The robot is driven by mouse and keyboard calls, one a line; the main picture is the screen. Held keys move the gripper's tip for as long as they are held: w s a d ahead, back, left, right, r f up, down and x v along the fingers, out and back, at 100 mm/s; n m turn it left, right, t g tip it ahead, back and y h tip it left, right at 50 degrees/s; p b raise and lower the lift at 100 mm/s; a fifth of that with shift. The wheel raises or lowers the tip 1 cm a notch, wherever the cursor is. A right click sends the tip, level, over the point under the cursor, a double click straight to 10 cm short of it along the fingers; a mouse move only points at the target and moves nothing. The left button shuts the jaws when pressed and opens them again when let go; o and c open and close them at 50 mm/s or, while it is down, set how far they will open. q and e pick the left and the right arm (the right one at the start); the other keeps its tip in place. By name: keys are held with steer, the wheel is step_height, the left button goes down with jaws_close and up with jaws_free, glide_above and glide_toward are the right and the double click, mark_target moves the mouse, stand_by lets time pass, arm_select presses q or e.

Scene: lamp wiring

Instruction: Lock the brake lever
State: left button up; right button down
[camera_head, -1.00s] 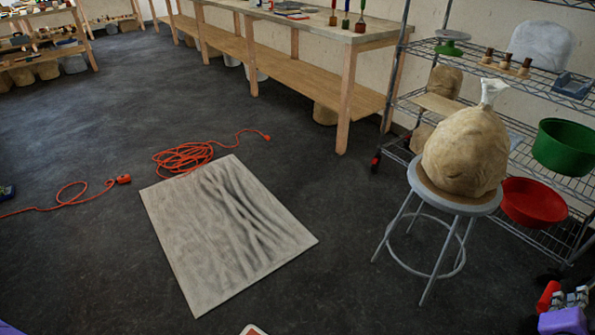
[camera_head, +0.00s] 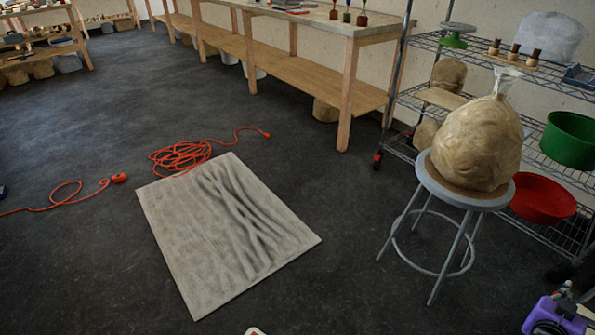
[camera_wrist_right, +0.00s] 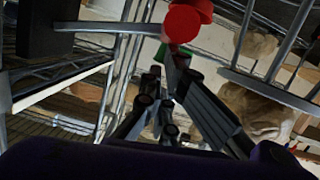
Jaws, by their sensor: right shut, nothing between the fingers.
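I cannot make out a brake lever for certain. A red-and-black caster (camera_head: 377,160) stands at the foot of the wire shelf's left post; any lever on it is too small to tell. My right gripper (camera_head: 566,289) is at the lower right corner of the head view, in front of the shelf's lower right part. In the right wrist view my right gripper (camera_wrist_right: 172,78) is shut and empty. A red rounded part (camera_wrist_right: 183,22) shows just past its fingertips; I cannot tell what it belongs to or whether they touch. My left gripper is not in view.
A stool (camera_head: 466,197) bearing a bagged clay lump (camera_head: 476,145) stands before the wire shelf (camera_head: 400,150), left of my right gripper. A red bowl (camera_head: 543,200) and green bowl (camera_head: 572,140) are on the shelf. A grey board (camera_head: 225,235) and orange cord (camera_head: 180,157) lie on open floor.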

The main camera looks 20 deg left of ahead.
steer(key=shift+a+f+n, duration=0.1)
steer(key=shift+f+n, duration=0.2)
steer(key=shift+f, duration=0.2)
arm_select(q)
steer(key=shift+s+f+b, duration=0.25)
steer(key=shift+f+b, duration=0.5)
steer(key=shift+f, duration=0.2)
arm_select(e)
steer(key=shift+f, duration=0.45)
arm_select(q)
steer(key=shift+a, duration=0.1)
arm_select(e)
steer(key=shift+w, duration=0.1)
